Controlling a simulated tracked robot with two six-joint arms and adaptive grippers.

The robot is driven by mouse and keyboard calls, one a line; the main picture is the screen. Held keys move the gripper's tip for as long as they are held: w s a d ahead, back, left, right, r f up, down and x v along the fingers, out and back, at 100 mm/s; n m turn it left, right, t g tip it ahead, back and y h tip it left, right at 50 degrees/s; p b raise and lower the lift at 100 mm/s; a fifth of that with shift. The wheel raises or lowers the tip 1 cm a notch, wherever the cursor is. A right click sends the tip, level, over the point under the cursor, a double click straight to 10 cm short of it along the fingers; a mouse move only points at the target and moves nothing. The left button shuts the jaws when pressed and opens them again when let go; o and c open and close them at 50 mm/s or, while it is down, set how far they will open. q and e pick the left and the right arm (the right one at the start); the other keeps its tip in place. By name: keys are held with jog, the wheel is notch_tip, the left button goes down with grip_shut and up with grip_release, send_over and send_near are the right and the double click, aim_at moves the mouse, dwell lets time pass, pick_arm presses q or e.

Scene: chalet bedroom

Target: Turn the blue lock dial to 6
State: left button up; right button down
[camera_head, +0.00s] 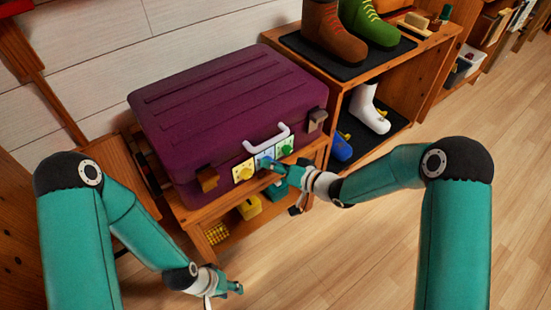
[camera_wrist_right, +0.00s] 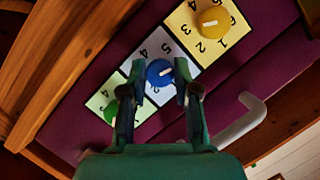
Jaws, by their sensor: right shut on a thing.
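A purple suitcase (camera_head: 225,105) with a white handle carries a row of three lock dials on its front, on yellow, blue and green panels. The blue dial (camera_wrist_right: 159,72) sits on a pale blue panel (camera_wrist_right: 190,62) between the yellow dial (camera_wrist_right: 212,22) and the green dial (camera_wrist_right: 111,111). My right gripper (camera_wrist_right: 160,78) is shut on the blue dial, one finger on each side. The dial's white mark points toward the right finger in the wrist view; that finger hides the number there. Digits 4 and 5 show above the dial. My left gripper (camera_head: 226,291) hangs low, away from the suitcase; its opening is unclear.
A shoe shelf (camera_head: 350,72) with boots stands close on the right. Open wooden floor (camera_head: 320,270) lies in front.

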jog(key=shift+m+y+p, duration=0.55)
jog(key=shift+m+y, duration=0.25)
jog(key=shift+m, duration=0.5)
jog(key=c, duration=0.9)
grip_release()
jog(key=shift+f, duration=0.1)
jog(key=shift+o, duration=0.2)
jog(key=v, duration=1.2)
jog(key=shift+w, duration=0.15)
jog(key=shift+d, duration=0.1)
